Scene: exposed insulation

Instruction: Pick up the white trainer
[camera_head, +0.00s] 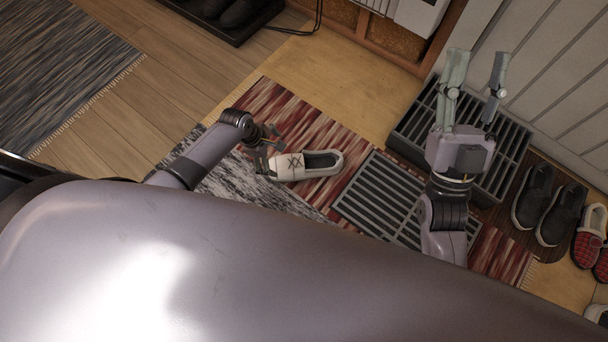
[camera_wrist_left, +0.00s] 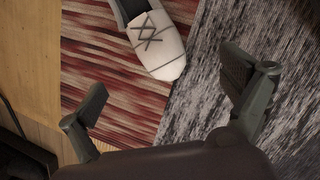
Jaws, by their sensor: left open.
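The white trainer (camera_head: 306,165) lies on a red striped rug, with a dark lace pattern on its toe and a dark opening. In the left wrist view the white trainer (camera_wrist_left: 157,45) is at the top centre, toe towards me, its heel cut off by the frame. My left gripper (camera_head: 262,146) is beside the toe end in the head view. In the left wrist view my left gripper (camera_wrist_left: 165,85) has its fingers wide apart with nothing between them, the toe just beyond. My right gripper (camera_head: 475,75) is over the dark grate at right, fingers apart and empty.
A second dark grate (camera_head: 385,197) lies right of the trainer. Dark shoes (camera_head: 548,207) and red checked slippers (camera_head: 588,235) stand at far right. A grey rug (camera_head: 250,188) adjoins the red rug (camera_head: 290,118).

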